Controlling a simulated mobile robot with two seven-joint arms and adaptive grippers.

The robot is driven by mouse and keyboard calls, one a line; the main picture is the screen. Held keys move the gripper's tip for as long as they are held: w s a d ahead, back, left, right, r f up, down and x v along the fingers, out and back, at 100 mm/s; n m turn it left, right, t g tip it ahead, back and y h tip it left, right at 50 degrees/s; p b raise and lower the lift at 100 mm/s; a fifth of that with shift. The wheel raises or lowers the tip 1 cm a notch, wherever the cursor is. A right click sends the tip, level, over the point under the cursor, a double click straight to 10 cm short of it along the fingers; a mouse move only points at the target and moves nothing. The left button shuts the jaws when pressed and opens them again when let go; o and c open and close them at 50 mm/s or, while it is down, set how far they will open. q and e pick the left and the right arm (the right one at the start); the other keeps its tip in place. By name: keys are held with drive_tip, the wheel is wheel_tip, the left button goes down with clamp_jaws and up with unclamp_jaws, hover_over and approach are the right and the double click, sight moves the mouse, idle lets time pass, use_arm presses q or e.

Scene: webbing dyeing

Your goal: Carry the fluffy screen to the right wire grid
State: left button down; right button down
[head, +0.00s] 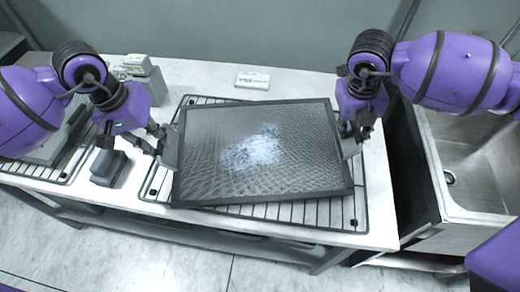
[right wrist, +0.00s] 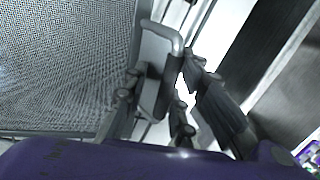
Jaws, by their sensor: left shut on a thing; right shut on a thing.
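The fluffy screen (head: 215,171) is a dark-framed mesh panel with a pale fluffy patch in its middle. It is over the right wire grid (head: 310,213), slightly turned, and covers most of it. I cannot tell whether it touches the grid. My left gripper (head: 164,148) is shut on the screen's left handle. My right gripper (head: 350,137) is shut on its right handle. The right wrist view shows the screen's mesh (right wrist: 60,65) at left and my right gripper (right wrist: 158,95) around the grey handle.
A left wire grid (head: 65,165) lies at the table's left end, with a small dark block (head: 108,168) near it. A white box (head: 252,80) lies behind the screen. A steel sink (head: 470,170) stands right of the white table (head: 205,78).

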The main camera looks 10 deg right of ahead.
use_arm(q)
drive_tip(key=c, duration=2)
unclamp_jaws()
drive_tip(key=shift+w+a, duration=0.1)
drive_tip(key=shift+a, duration=0.3)
drive_tip(key=shift+c, duration=0.2)
use_arm(e)
drive_tip(key=c, duration=1.7)
unclamp_jaws()
drive_tip(key=shift+d, duration=0.5)
use_arm(q)
drive_tip(key=shift+o, duration=1.4)
drive_tip(key=shift+d, duration=0.1)
use_arm(e)
drive_tip(key=shift+o, duration=1.2)
drive_tip(key=shift+a, duration=0.1)
use_arm(q)
drive_tip(key=shift+d, duration=0.1)
use_arm(e)
drive_tip(key=shift+a, duration=0.1)
use_arm(q)
drive_tip(key=shift+d, duration=0.1)
use_arm(e)
drive_tip(key=shift+a, duration=0.15)
